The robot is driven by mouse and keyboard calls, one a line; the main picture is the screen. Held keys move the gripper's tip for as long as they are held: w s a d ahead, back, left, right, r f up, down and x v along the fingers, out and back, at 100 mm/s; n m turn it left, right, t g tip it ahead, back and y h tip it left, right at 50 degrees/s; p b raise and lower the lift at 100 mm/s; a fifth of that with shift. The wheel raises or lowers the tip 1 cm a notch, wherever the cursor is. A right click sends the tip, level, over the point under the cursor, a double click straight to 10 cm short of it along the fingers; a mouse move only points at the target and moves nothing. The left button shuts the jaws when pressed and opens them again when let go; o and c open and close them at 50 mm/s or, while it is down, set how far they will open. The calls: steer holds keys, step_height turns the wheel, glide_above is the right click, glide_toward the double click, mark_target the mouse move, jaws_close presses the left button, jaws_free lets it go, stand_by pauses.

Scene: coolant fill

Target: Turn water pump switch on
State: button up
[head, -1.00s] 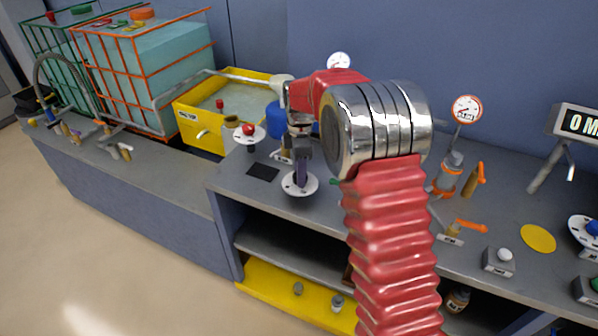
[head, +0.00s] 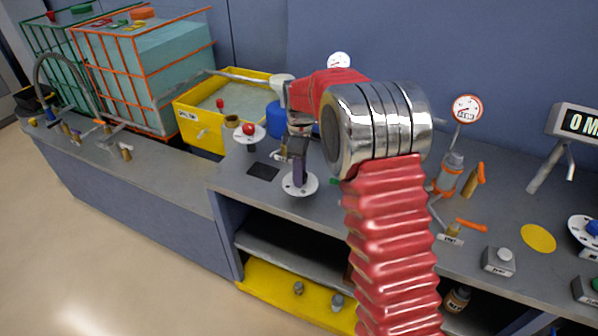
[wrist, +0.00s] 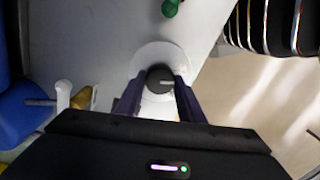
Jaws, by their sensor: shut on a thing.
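My gripper (head: 300,176) points down over a white round plate (head: 301,190) on the bench in the head view. In the wrist view my gripper (wrist: 160,92) is shut on a dark round knob (wrist: 158,75) with a pale pointer line. The knob sits at the middle of the white plate (wrist: 150,54). In the head view my fingers hide the knob. No label on this plate can be read.
A second white plate with a red knob (head: 249,129) stands to the left. A yellow tub (head: 200,128) and blue container (head: 277,119) are behind. Gauges, orange-handled valves (head: 470,226) and a switch box (head: 499,261) stand on the right.

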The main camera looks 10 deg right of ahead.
steer(key=m, duration=0.6)
steer(key=shift+w+r, duration=0.2)
steer(key=shift+w, duration=0.05)
steer(key=m, duration=0.5)
steer(key=shift+m, duration=0.4)
steer(key=o, duration=0.7)
steer(key=shift+c, duration=0.2)
steer(key=o, duration=0.4)
steer(key=shift+s+f, duration=0.1)
steer(key=shift+f, duration=0.05)
step_height(320, 180, up, 14)
steer(key=shift+f, duration=0.15)
